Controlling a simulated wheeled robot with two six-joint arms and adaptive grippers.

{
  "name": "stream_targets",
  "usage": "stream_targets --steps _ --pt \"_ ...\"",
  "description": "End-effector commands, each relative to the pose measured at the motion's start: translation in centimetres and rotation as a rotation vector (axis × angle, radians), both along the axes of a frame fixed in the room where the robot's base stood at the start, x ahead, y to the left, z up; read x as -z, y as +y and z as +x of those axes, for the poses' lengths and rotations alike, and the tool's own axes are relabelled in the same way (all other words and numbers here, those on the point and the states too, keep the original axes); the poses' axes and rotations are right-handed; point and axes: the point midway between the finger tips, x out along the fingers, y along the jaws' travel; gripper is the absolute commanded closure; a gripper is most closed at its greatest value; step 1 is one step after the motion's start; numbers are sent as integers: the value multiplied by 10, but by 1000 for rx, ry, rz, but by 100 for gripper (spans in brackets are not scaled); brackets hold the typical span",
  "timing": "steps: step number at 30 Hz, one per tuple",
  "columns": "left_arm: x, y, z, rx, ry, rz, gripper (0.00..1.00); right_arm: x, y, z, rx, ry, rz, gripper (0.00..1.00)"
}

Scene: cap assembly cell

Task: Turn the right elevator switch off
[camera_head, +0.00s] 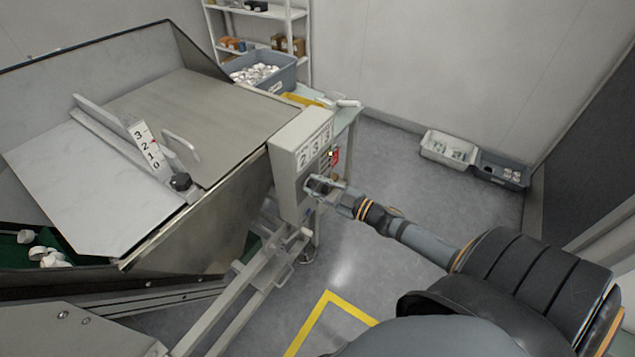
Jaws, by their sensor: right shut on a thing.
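A pale grey control box (286,170) with large digits on its top stands at the right end of the metal hopper. Its right-hand face carries a small red part (335,157) and the controls. My right gripper (312,187) is at the lower part of that face, its fingers shut on a small switch there. The switch itself is mostly hidden by the fingers, so its position cannot be read. My left gripper is not in view.
The large metal hopper (200,110) with a number scale (146,146) fills the left. A blue-grey bin of white parts (264,74) stands behind the box. White and dark bins (447,147) lie by the wall. The floor right of the box is clear.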

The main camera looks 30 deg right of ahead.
Motion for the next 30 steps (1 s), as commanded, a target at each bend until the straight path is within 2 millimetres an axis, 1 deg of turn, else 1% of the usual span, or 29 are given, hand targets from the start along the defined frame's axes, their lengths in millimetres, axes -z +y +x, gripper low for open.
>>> stream_targets --steps 1,6,12,29,30 --pt "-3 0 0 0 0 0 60 -1 0 0 1 -10 -27 100" --pt "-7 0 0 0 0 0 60 1 1 -1 1 -46 -115 100" --pt "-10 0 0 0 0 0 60 2 2 -1 1 -72 -177 100" --pt "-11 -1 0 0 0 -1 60 3 2 -1 0 -83 -205 100" --pt "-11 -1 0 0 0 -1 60 3 2 -1 0 -83 -205 70"
